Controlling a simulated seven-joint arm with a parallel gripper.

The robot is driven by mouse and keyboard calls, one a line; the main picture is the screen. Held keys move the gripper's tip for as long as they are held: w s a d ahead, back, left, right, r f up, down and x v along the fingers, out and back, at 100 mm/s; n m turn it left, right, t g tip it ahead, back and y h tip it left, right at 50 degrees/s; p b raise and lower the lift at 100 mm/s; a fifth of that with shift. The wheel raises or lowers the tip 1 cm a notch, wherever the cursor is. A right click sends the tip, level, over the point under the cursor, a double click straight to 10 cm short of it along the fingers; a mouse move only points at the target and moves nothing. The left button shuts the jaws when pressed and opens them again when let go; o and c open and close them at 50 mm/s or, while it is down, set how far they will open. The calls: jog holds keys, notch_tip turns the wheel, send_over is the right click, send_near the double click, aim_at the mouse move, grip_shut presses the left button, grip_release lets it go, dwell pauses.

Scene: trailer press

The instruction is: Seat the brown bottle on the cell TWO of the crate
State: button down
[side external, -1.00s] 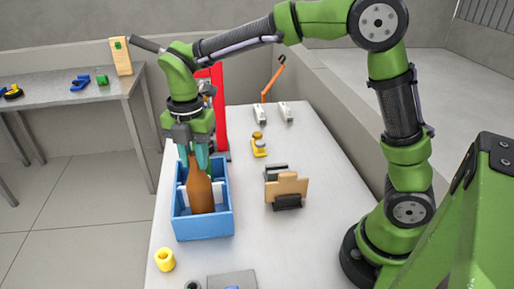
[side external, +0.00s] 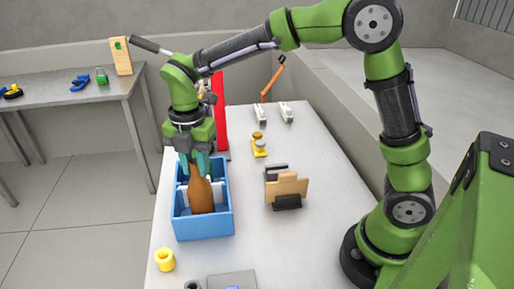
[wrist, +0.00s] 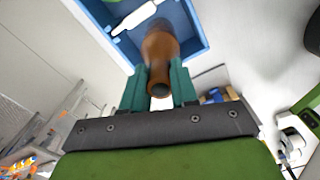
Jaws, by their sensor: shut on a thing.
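The brown bottle (side external: 200,192) stands over or in the blue crate (side external: 204,226) in the side external view, leaning a little. My gripper (side external: 195,166) is at its upper part, above the crate's far side. In the wrist view my gripper (wrist: 160,86) has its teal fingers shut on either side of the neck of the bottle (wrist: 160,50). The crate (wrist: 190,20) shows beyond the bottle there, with a white divider (wrist: 135,16). The bottle's base is hidden, so I cannot tell which cell it is over or whether it touches the floor.
A yellow cup (side external: 165,259) stands in front of the crate. A tan board in a black holder (side external: 287,188) and a yellow item (side external: 259,146) stand to the right. A red upright panel (side external: 219,112) is behind the crate. The table's right side is mostly clear.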

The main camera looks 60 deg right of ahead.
jog(key=shift+f, duration=0.15)
jog(key=c, duration=0.8)
grip_release()
jog(key=shift+f, duration=0.1)
